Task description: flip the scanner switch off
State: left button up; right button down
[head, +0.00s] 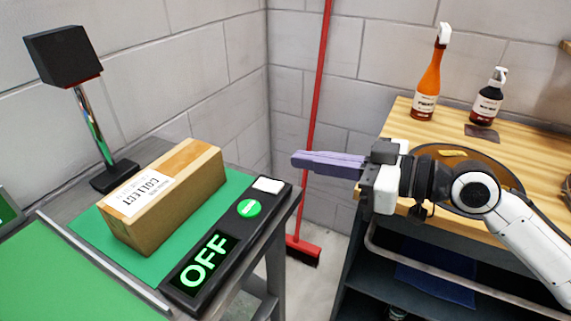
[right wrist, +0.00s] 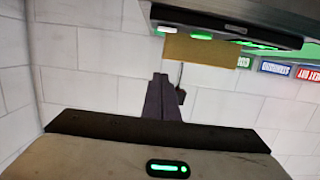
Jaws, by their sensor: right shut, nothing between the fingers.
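A black control panel (head: 227,243) runs along the right edge of the left counter. It bears a lit display reading OFF (head: 205,262), a round green button (head: 248,208) and a white switch (head: 268,185) at its far end. The panel also shows at the top of the right wrist view (right wrist: 235,27). A black scanner head (head: 64,55) stands on a chrome post behind it. My right gripper (head: 298,161), with purple fingers, is shut and empty. In the head view its tips are just right of and above the white switch, apart from it. My left gripper is out of view.
A cardboard box (head: 180,205) labelled COLLECT lies on the green mat beside the panel. A wooden bench (head: 400,130) with an orange spray bottle (head: 428,80) and a dark bottle (head: 487,98) stands at right. A red broom (head: 319,120) leans in the gap between.

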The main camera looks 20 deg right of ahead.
jog(key=shift+r+v, duration=0.25)
jog(key=shift+v, duration=0.75)
jog(key=s+d+f+m+h, duration=0.1)
jog(key=s+f+m+h, duration=0.15)
jog(key=f, duration=1.05)
jog(key=s+f+m+h, duration=0.1)
jog(key=f+m+h, duration=0.2)
jog(key=f, duration=0.9)
jog(key=s+a+f+g+h, duration=0.1)
jog(key=s+a+f, duration=0.1)
jog(key=s+f, duration=0.5)
jog(key=s+a+f+m+g+h, duration=0.1)
jog(key=s+a+f+h, duration=0.1)
jog(key=s+f, duration=0.5)
notch_tip(320, 180, down, 3)
jog(key=shift+s+a+r+g, duration=0.15)
jog(key=shift+a+g, duration=0.15)
jog(key=shift+g, duration=0.1)
